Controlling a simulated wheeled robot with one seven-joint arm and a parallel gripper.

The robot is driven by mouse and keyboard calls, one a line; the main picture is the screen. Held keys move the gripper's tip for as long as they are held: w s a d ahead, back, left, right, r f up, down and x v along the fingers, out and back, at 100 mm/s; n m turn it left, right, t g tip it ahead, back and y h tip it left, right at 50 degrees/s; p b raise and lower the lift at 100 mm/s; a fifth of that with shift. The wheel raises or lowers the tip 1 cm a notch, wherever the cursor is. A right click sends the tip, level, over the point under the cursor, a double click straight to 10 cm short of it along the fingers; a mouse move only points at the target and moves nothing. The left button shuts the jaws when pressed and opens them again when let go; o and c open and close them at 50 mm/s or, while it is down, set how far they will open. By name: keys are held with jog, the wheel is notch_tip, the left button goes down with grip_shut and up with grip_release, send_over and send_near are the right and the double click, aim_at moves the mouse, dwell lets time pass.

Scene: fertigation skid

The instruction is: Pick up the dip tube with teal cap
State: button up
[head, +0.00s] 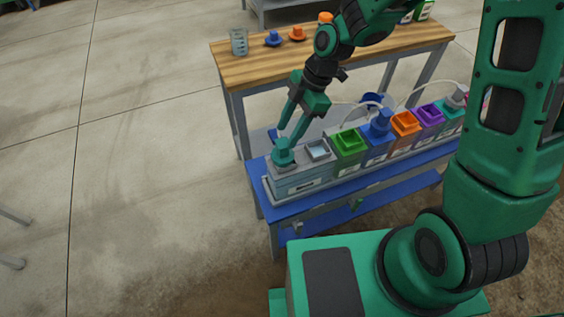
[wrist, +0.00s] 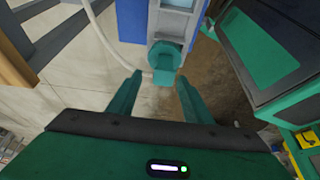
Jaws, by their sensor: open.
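The teal cap of the dip tube (head: 283,153) sits on the grey tank at the near left end of the row of tanks. Its tube is not visible below the cap. In the wrist view the teal cap (wrist: 167,57) is ahead of the fingertips, slightly right of centre. My gripper (head: 284,138) is open just above the cap in the head view, fingers pointing down towards it. In the wrist view my gripper (wrist: 158,82) has nothing between its fingers. Whether a finger touches the cap, I cannot tell.
The blue bench (head: 330,200) carries tanks with green (head: 349,141), orange (head: 405,123) and purple openings. A blue cap (head: 381,121) stands among them. The wooden table (head: 260,68) behind holds a clear beaker (head: 239,42) and blue and orange caps. A pale hose runs above the tanks.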

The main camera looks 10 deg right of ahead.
aim_at(285, 142)
jog(key=shift+s+x, duration=0.15)
jog(key=shift+x, duration=1.25)
jog(key=shift+s+x, duration=0.15)
jog(key=shift+x, duration=1.3)
jog(key=shift+d, duration=0.15)
grip_shut()
